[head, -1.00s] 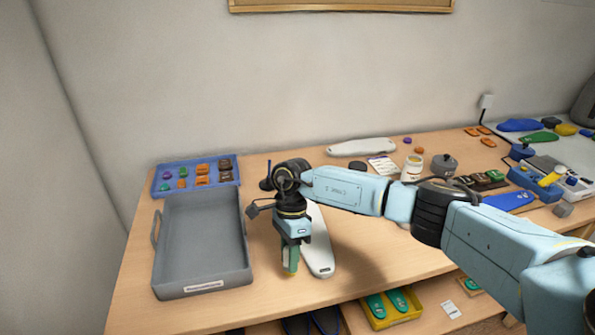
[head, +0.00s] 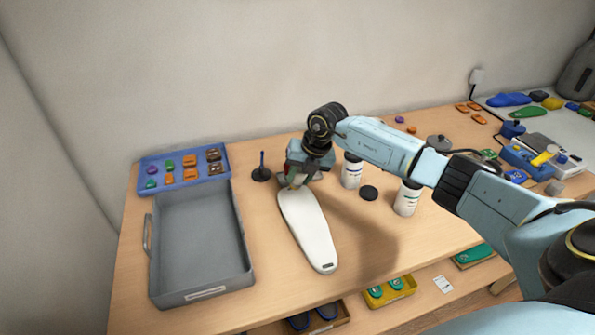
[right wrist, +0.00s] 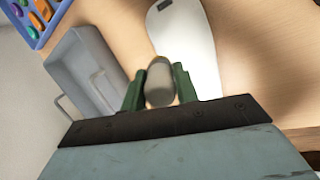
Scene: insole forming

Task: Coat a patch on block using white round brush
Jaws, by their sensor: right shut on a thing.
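The white block (head: 308,228), long and sole-shaped, lies flat on the table right of the grey tray. It also shows in the right wrist view (right wrist: 187,42). My right gripper (head: 293,183) is over the block's far end, pointing down. Whether the brush touches the block cannot be told. No coated patch can be made out. My left gripper is not in view.
The empty grey tray (head: 203,290) stands at left, with a blue tray (head: 145,178) of small coloured pieces behind it. A black stand with a blue stick (head: 261,170) is beside the gripper. White jars (head: 407,197) and a black lid (head: 369,192) stand to the right.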

